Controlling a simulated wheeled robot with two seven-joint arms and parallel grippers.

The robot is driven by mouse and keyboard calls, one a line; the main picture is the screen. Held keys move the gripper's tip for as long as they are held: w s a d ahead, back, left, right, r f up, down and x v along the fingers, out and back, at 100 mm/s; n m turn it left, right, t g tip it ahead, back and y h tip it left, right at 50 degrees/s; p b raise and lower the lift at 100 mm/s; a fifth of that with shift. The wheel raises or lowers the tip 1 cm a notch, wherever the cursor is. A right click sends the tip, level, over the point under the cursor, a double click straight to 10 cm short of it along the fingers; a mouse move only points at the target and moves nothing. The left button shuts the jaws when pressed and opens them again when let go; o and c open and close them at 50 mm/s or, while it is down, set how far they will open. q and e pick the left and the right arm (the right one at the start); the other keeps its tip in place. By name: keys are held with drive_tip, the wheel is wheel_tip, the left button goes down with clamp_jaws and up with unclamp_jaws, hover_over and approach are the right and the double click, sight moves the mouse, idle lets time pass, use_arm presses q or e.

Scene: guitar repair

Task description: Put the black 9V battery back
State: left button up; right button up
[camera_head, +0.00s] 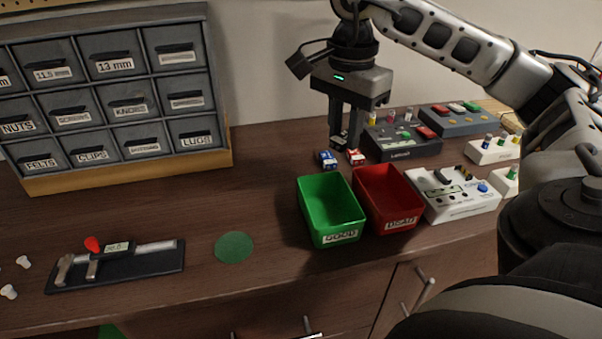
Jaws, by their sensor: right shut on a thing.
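My right gripper (346,138) points down behind the bins. It is shut on a small dark thing that looks like the black 9V battery, mostly hidden between the fingers. A blue 9V battery (328,158) and a red and white battery (355,157) stand on the bench just in front of the fingertips. I cannot tell whether the held battery touches the bench. My left gripper is not in view.
A green bin (333,236) and a red bin (405,226) stand in front of the batteries. Pedals, including a white box (452,205) and a dark box (400,153), fill the right. A drawer cabinet (140,178) and black caliper stand (120,269) are left. The bench around the green disc (234,247) is clear.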

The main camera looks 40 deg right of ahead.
drive_tip(key=s+d+r+m, duration=0.2)
drive_tip(key=d+r+m, duration=0.1)
drive_tip(key=d+m, duration=0.2)
drive_tip(key=m, duration=0.1)
hover_over(300, 168)
drive_tip(key=s, duration=0.1)
drive_tip(key=f, duration=0.8)
drive_tip(key=shift+s+d+f+p, duration=0.1)
drive_tip(key=shift+d+f+p, duration=0.2)
drive_tip(key=shift+p, duration=0.1)
drive_tip(key=shift+w+a+f, duration=0.2)
drive_tip(key=shift+w+f, duration=0.1)
drive_tip(key=shift+f, duration=0.15)
drive_tip(key=f, duration=0.3)
drive_tip(key=shift+w+a+f, duration=0.1)
drive_tip(key=shift+w+f, duration=0.05)
drive_tip(key=shift+w, duration=0.1)
drive_tip(key=shift+f, duration=0.2)
